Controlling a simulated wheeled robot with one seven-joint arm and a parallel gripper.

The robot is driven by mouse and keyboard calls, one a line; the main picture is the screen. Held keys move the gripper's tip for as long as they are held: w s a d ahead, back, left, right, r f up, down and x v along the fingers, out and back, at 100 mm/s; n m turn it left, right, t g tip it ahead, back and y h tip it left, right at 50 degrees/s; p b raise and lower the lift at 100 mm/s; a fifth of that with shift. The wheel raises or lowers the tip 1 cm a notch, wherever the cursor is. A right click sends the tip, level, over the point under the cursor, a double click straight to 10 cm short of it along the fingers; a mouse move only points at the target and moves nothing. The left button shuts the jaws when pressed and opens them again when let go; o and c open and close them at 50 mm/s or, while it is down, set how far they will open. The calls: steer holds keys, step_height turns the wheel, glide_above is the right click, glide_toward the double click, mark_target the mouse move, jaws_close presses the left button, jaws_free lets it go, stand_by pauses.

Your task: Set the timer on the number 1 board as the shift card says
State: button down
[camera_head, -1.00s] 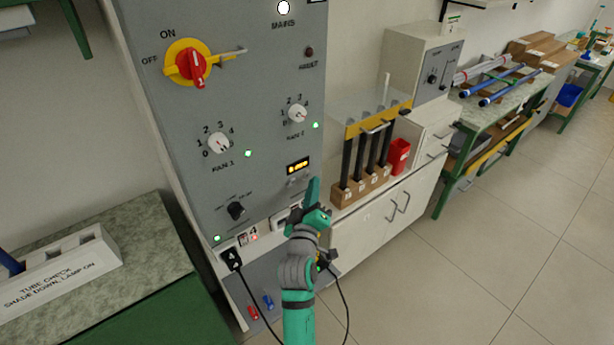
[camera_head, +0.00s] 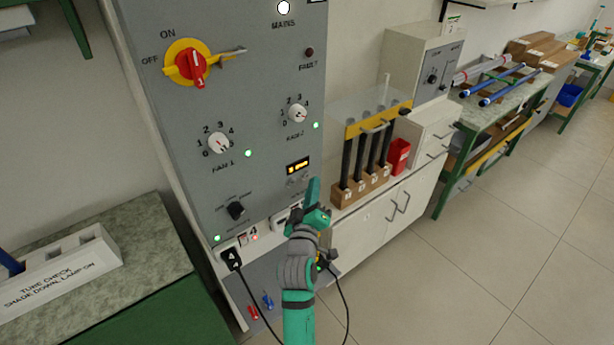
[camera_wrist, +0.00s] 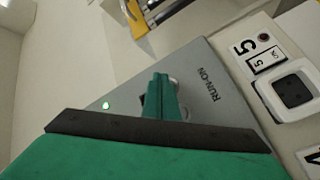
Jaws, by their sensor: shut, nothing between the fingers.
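The grey board (camera_head: 255,95) has a small timer display (camera_head: 298,166) with lit amber figures, too small to read. Small buttons (camera_head: 292,182) sit just below the display. My gripper (camera_head: 313,190) is shut and empty, at the board's lower right, just right of and below the display. In the wrist view its closed fingertips (camera_wrist: 160,88) are over the panel beside the "RUN-ON" lettering (camera_wrist: 209,85). A round pale part behind them is mostly hidden, and I cannot tell whether they touch it. The board's number is not legible, and no shift card is readable.
The board also bears a red-yellow main switch (camera_head: 192,64), two fan knobs (camera_head: 218,143) (camera_head: 297,113) and a black knob (camera_head: 236,210). Numbered sockets with a plugged cable (camera_head: 232,258) run below. A rack of tubes (camera_head: 362,187) and a red bin (camera_head: 399,155) stand to the right.

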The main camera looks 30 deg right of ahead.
steer(key=shift+w, duration=0.1)
steer(key=shift+w, duration=0.35)
steer(key=shift+w, duration=0.35)
stand_by(0.9)
steer(key=shift+s, duration=0.8)
steer(key=shift+s, duration=0.1)
steer(key=shift+s+d, duration=0.2)
steer(key=shift+s, duration=2.2)
